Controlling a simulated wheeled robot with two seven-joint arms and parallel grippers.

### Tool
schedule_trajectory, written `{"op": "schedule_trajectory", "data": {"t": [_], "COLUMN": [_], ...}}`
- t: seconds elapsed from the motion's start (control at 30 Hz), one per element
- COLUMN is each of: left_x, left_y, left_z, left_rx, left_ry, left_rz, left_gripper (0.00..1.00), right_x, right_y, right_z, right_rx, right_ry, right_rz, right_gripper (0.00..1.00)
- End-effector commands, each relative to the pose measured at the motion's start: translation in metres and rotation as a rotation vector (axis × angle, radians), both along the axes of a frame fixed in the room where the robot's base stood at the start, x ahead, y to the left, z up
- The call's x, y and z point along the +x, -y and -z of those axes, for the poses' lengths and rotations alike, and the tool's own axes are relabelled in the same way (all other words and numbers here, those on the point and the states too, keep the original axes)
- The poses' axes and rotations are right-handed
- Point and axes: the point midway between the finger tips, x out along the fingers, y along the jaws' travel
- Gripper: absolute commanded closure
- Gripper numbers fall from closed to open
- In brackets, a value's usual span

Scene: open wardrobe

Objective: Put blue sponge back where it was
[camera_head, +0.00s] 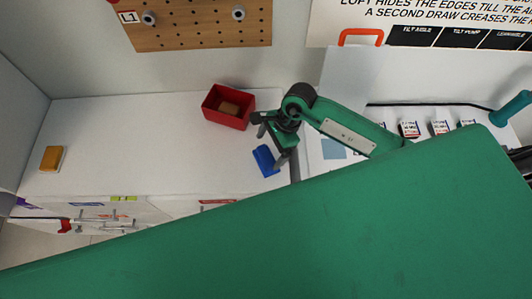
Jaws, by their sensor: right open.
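The blue sponge (263,160) is on the white counter, tilted in the picture, near the counter's right end. My right gripper (269,143) comes in from the right and is open. One dark finger is above the sponge in the picture, and the other is at the sponge's right edge. I cannot tell whether that finger touches it. My left gripper is not in view.
A red box (228,121) with a brown block inside stands behind the sponge. An orange-yellow sponge (51,158) lies at the counter's far left. The white counter (140,135) between them is clear. A large green surface, possibly mine, hides the lower right.

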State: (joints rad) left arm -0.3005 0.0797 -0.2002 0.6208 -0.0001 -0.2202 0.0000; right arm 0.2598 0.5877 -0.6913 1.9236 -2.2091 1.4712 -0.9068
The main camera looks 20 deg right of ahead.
Motion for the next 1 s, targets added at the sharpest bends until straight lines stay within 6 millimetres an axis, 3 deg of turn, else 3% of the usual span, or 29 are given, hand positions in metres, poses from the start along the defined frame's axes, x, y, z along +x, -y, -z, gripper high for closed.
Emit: {"op": "schedule_trajectory", "data": {"t": [0.2, 0.4, 1.0], "left_x": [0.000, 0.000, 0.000], "left_y": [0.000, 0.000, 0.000], "left_z": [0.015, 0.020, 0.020], "left_rx": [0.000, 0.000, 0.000], "left_ry": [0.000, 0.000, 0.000], "left_rz": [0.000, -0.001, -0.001], "left_gripper": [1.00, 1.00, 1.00], "right_x": [0.004, 0.004, 0.004], "right_y": [0.019, 0.028, 0.031], "right_z": [-0.042, -0.067, -0.074], "right_rx": [-0.002, -0.001, 0.000], "right_ry": [0.006, 0.002, 0.000], "right_rz": [0.000, 0.000, 0.000], "right_gripper": [0.06, 0.06, 0.06]}}
